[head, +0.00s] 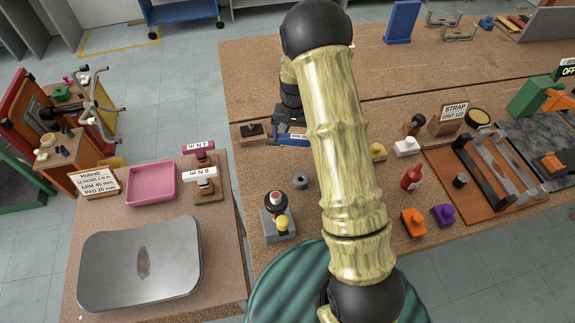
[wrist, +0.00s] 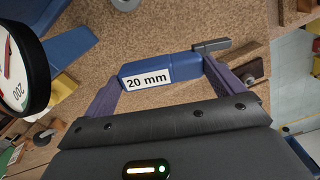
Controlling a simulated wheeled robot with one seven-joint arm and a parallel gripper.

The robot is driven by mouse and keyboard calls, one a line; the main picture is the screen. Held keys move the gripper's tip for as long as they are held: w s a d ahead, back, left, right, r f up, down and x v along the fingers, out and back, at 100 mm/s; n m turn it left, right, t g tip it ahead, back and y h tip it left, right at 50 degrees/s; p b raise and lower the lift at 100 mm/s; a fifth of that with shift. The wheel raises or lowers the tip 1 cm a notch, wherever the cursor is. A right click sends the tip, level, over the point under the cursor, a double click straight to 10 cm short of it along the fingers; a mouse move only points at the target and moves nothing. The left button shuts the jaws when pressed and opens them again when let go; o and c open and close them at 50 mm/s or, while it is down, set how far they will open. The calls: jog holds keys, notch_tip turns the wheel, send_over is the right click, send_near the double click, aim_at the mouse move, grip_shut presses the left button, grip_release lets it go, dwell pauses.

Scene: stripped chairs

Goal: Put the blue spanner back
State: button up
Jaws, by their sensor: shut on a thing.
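The blue spanner (wrist: 182,66) has a white "20 mm" label and a short grey end pointing right in the wrist view. My gripper (wrist: 163,73) is shut on it, one finger at each end of the blue handle. In the head view the spanner (head: 293,139) shows as a blue piece beside my gripper (head: 289,122), low over the left part of the brown workbench (head: 245,92); my arm partly hides it. I cannot tell whether it touches the bench. A small wooden block with a dark top (head: 252,131) is just left of it.
A round dial (wrist: 20,65) is close at the left of the wrist view. A side table holds a pink tray (head: 151,184), a grey metal lid-like piece (head: 140,258) and two labelled drivers on a stand (head: 201,172). A grey ring (head: 300,181) and a capped block (head: 277,222) stand nearer on the bench.

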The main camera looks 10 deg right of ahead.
aim_at(293, 142)
jog(key=shift+w+r+m, duration=0.3)
jog(key=shift+w+r, duration=0.1)
jog(key=shift+r, duration=0.1)
jog(key=shift+f+p, duration=0.8)
jog(key=shift+f, duration=2.15)
jog(key=shift+f+p, duration=0.7)
jog(key=shift+f, duration=1.4)
jog(key=shift+f, duration=0.1)
jog(key=o, duration=1.2)
jog(key=shift+o, duration=0.2)
